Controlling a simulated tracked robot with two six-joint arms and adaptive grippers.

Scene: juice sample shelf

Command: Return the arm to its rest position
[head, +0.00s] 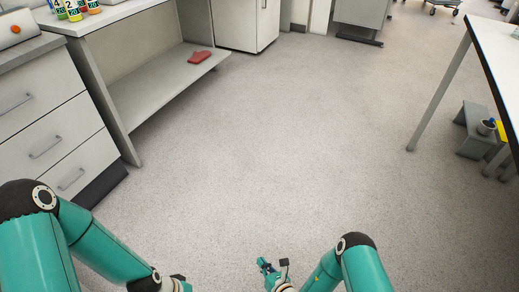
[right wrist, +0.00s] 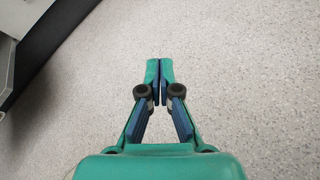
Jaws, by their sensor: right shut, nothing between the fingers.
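My right gripper (head: 268,268) shows at the bottom of the head view, low in front of my right arm, over open floor. In the right wrist view its two fingers (right wrist: 160,72) meet at the tips, shut with nothing between them. My left arm (head: 110,250) comes in from the lower left and bends toward the bottom edge. The left gripper's fingers are cut off below the head view.
A drawer cabinet (head: 45,125) stands at the left, beside a bench with a low shelf (head: 165,90) holding a red cloth (head: 200,57). Numbered juice bottles (head: 72,10) stand on the benchtop. A white table (head: 495,55) and grey step stool (head: 472,130) are at right. The middle floor is clear.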

